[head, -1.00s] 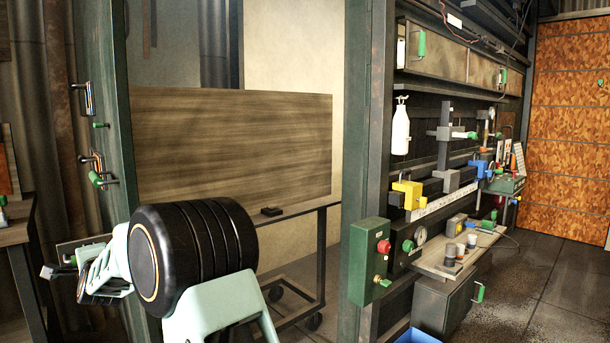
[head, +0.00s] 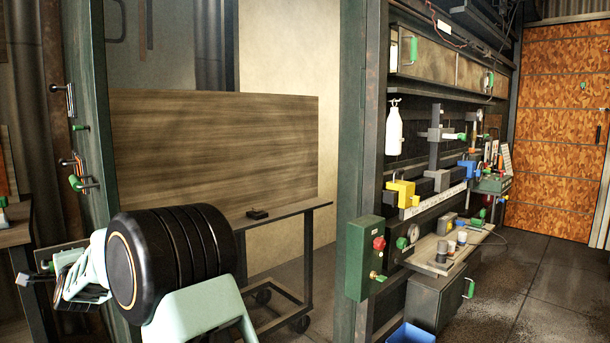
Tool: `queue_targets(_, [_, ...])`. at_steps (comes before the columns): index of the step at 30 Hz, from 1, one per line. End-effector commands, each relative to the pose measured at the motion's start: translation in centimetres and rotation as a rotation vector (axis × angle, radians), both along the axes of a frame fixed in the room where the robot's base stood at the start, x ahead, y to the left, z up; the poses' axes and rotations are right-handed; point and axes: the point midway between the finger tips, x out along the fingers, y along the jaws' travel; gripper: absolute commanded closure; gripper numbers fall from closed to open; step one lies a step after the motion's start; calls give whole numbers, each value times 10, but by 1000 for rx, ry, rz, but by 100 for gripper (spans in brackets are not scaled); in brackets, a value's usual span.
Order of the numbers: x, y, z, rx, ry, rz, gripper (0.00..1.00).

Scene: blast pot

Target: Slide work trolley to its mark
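The work trolley (head: 290,208) stands behind the doorway frame in the head view, with a wooden back panel (head: 215,140), dark legs and castors (head: 299,323). A small dark block (head: 257,214) lies on its top. My arm covers its left part. No mark on the floor can be made out.
A green post (head: 92,150) with handles stands close behind my gripper. A green control box (head: 365,258) with a red knob is on the right post. A bench (head: 440,248) with tools runs along the right wall; a blue bin (head: 412,335) sits below. The right floor is clear.

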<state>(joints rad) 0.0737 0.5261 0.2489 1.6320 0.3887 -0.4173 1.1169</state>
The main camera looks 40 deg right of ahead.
Motion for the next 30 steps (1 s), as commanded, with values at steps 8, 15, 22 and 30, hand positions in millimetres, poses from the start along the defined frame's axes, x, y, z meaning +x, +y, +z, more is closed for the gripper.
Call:
queue_targets(8, [0,-7,0,-1,0,-12,100])
queue_targets(15, [0,-3,0,0,0,-11,100])
queue_targets(22, [0,4,0,1,0,-6,100])
queue_targets(30, [0,11,0,1,0,-2,100])
